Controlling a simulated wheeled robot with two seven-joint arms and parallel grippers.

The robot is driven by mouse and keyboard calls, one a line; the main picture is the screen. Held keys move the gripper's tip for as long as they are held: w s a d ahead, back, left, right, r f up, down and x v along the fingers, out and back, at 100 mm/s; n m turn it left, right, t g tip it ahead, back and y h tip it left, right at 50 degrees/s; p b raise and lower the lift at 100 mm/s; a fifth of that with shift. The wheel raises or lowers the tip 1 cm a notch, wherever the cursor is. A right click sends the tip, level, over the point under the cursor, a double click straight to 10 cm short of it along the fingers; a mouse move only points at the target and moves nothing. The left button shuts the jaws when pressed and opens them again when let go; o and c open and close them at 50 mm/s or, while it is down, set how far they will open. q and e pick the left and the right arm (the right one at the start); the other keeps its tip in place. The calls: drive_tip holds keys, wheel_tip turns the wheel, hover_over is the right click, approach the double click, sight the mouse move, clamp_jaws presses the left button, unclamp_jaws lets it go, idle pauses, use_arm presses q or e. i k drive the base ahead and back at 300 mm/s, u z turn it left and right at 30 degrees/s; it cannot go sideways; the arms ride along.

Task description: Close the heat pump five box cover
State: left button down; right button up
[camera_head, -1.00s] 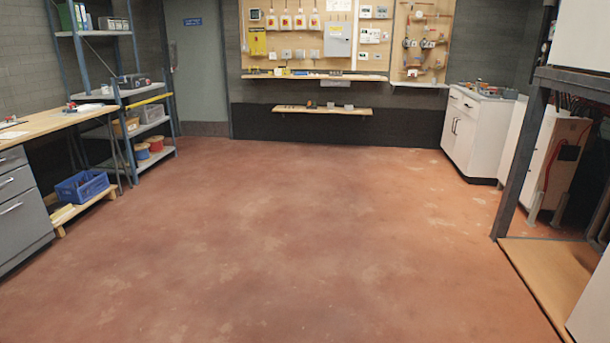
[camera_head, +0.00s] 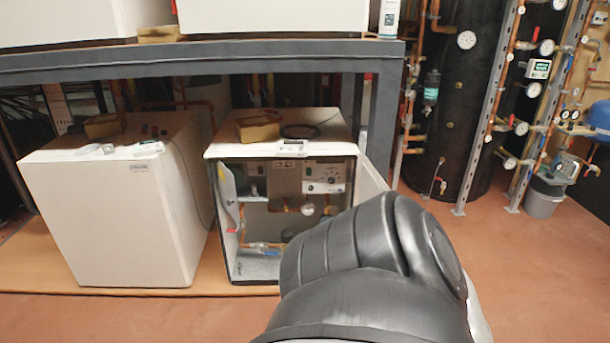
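A white heat pump box (camera_head: 220,150) stands under the grey frame with its front open. Pipes, a gauge and a white control unit (camera_head: 323,187) show inside. A pale panel (camera_head: 373,183) juts forward at its right front edge and looks like the cover swung open. Its lower part is hidden behind a large black link of my arm, which rises from the bottom edge and also hides the box's lower right. No number is readable on the box. Neither of my gripper's fingers is in view.
A closed white box (camera_head: 115,215) stands to the left on the same wooden base (camera_head: 130,293). A cardboard piece (camera_head: 257,130) and a black cable ring lie on the open box. A grey frame (camera_head: 375,110) post stands behind. Red floor (camera_head: 540,270) is clear at right.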

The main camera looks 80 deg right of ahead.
sight(226, 178)
drive_tip(key=z, duration=1.95)
drive_tip(key=i, duration=0.5)
drive_tip(key=u, duration=0.05)
drive_tip(key=k, duration=0.45)
drive_tip(key=z, duration=0.7)
drive_tip(key=i, duration=0.95)
drive_tip(key=u, duration=1.9)
drive_tip(key=i, duration=0.5)
drive_tip(key=z, duration=0.1)
